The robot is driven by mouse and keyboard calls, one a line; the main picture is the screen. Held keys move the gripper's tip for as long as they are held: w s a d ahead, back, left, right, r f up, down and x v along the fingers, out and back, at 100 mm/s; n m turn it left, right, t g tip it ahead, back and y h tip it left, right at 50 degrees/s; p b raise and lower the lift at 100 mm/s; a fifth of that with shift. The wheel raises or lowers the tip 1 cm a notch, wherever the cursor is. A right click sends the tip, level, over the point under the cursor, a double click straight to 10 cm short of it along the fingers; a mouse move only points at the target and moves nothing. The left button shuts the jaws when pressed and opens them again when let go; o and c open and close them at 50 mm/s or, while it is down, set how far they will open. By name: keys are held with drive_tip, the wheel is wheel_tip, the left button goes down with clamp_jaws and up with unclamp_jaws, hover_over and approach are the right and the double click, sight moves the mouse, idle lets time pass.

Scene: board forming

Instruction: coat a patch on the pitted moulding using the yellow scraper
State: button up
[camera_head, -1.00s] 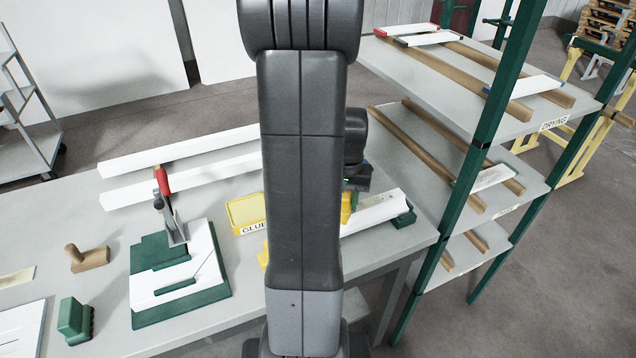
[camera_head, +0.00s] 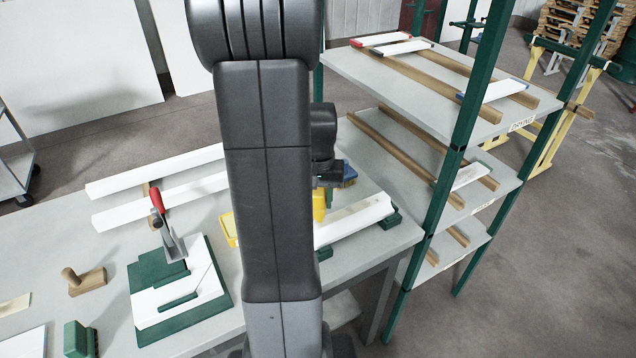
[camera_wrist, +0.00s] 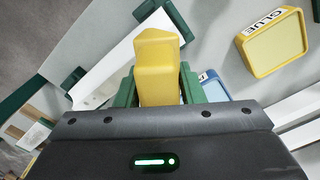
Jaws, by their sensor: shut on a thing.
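My gripper (camera_wrist: 158,88) is shut on the yellow scraper (camera_wrist: 158,50), whose blocky yellow handle stands between the green fingers in the wrist view. The scraper's working edge is hidden. The white moulding (camera_head: 358,216) lies along the right end of the bench in the head view, resting on green blocks. A pale beige area (camera_head: 347,212) shows on its top face. The moulding also shows in the wrist view (camera_wrist: 112,66), left of the scraper. My arm hides most of my gripper in the head view. I cannot tell whether the scraper touches the moulding.
A yellow GLUE container (camera_wrist: 272,42) stands to the right in the wrist view. A blue object (camera_wrist: 213,88) is partly hidden behind my gripper. The green drying rack (camera_head: 450,170) stands right of the bench. A green-and-white fixture (camera_head: 180,290) with a red-handled clamp is left.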

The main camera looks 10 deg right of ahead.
drive_tip(key=shift+r+p, duration=0.9)
drive_tip(key=shift+r, duration=0.55)
drive_tip(key=shift+d, duration=0.15)
